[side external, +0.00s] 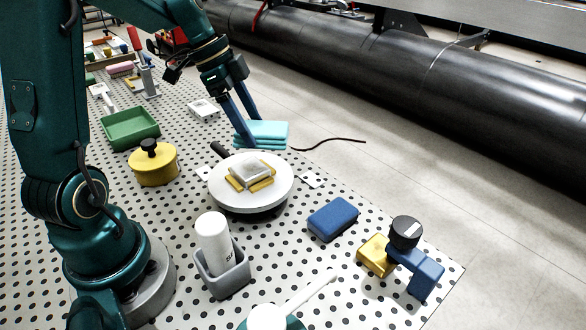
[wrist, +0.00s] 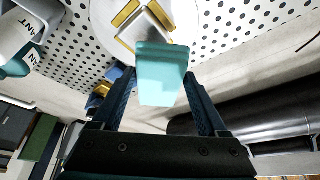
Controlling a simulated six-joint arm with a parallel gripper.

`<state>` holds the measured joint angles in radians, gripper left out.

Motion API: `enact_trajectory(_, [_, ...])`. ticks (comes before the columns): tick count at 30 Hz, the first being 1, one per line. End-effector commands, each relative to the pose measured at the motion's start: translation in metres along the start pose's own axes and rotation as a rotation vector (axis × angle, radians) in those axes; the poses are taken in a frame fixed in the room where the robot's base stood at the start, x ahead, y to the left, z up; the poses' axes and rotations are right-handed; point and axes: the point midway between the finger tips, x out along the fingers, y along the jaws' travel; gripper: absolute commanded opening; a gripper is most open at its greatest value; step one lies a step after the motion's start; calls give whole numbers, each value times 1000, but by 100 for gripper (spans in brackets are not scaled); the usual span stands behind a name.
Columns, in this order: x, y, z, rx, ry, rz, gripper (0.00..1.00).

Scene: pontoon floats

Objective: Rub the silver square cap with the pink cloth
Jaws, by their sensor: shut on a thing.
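The silver square cap (side external: 250,172) sits between yellow jaws on a round pale turntable (side external: 284,185); it also shows at the top of the wrist view (wrist: 140,33). My gripper (side external: 254,131) is just behind the turntable, shut on a folded teal cloth (side external: 268,132). The teal cloth shows between the two blue fingers in the wrist view (wrist: 163,75). I cannot tell whether it touches the table. A pink folded item (side external: 120,69), perhaps the pink cloth, lies far back left, away from my gripper.
A yellow lidded pot (side external: 153,167) and a green tray (side external: 131,129) stand left of the turntable. A grey holder with a white bottle (side external: 213,243), a blue block (side external: 333,219) and a gold-and-blue clamp (side external: 379,256) stand in front. A black pipe (side external: 400,75) runs behind.

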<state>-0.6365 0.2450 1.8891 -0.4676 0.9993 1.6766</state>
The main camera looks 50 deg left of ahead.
Motion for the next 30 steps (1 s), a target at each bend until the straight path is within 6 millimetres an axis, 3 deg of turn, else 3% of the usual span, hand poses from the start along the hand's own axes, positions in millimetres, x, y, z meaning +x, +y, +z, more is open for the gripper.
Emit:
enact_trajectory(12, [-33, 0, -13, 1, -1, -4, 24])
enact_trajectory(30, [-35, 1, -14, 0, -1, -1, 24])
